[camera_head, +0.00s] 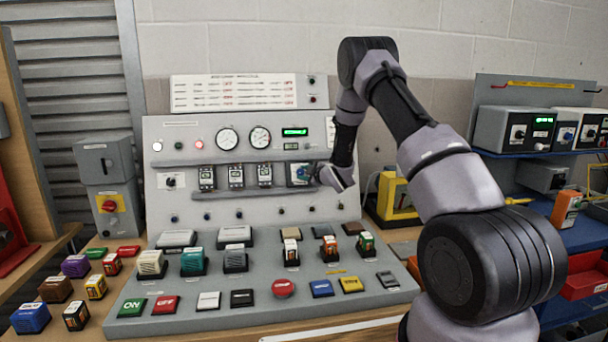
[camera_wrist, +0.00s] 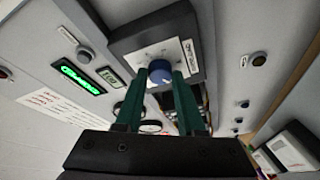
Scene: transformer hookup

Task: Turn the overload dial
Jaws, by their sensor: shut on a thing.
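The overload dial is a blue knob (camera_wrist: 160,73) on a light faceplate in a dark square housing (camera_wrist: 128,40), seen in the wrist view. In the head view its housing (camera_head: 299,174) sits at the right of the row of modules on the upright panel. My gripper (camera_wrist: 162,76) has two green fingers, one on each side of the blue knob, and is shut on it. In the head view my gripper (camera_head: 314,174) is at the panel by the housing and partly covers it. The knob's pointer direction cannot be made out.
Several small breakers (camera_head: 236,176) stand left of the dial. A green display (camera_head: 295,132) and two round gauges (camera_head: 260,138) are above. The sloped desk (camera_head: 205,320) below carries several blocks and buttons. A yellow device (camera_head: 396,196) stands to the right, near my arm.

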